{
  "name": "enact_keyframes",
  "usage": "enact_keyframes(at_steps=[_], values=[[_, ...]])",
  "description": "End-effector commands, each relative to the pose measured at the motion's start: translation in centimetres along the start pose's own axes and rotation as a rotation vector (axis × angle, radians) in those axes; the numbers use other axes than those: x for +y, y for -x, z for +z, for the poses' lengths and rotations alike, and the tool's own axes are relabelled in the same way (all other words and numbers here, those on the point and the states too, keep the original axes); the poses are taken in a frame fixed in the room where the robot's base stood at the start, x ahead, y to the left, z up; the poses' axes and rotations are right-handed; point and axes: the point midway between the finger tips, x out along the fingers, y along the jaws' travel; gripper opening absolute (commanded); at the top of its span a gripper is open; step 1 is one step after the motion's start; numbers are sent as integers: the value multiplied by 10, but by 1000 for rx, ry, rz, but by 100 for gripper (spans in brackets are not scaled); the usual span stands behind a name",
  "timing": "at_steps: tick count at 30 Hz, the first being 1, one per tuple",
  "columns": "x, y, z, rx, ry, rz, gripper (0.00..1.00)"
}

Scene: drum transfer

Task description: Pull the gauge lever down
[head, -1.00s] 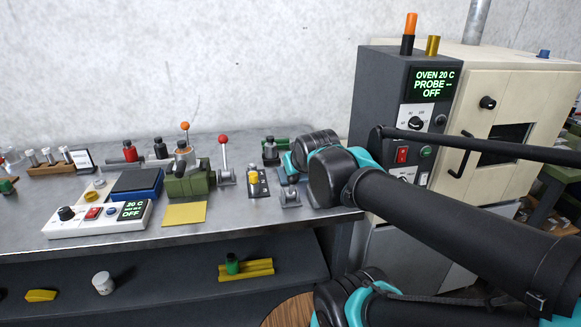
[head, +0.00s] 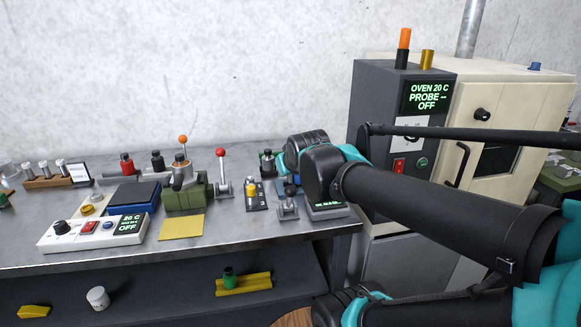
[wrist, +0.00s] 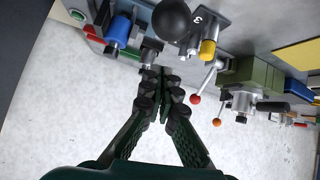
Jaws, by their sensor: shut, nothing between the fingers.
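A black ball knob (wrist: 172,18) stands large and near at the top of the wrist view, beside a small grey bracket. In the head view a similar grey bracket (head: 288,211) stands at the bench's right end, beside a small readout (head: 326,206) with green text, partly under my arm. I cannot tell for sure that this is the gauge lever. Two other levers show: one red-tipped (head: 221,168), one orange-tipped (head: 183,152) on a green device. My gripper (wrist: 158,76) is shut and empty, below and left of the black knob in the wrist view. My arm hides its fingers in the head view.
A blue cylinder (wrist: 118,29) lies left of the knob in the wrist view. A yellow-topped part (head: 251,192) stands left of the bracket. The oven (head: 402,100) rises at the right of the bench (head: 235,235). The bench front has free room.

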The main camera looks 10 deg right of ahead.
Motion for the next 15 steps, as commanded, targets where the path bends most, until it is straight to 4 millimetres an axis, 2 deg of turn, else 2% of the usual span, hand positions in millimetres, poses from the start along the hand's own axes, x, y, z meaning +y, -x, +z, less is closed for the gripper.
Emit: enact_keyframes(at_steps=[1,15], values=[[1,-2,-7,1,0,0,0],[0,45,-2,3,1,0,0]])
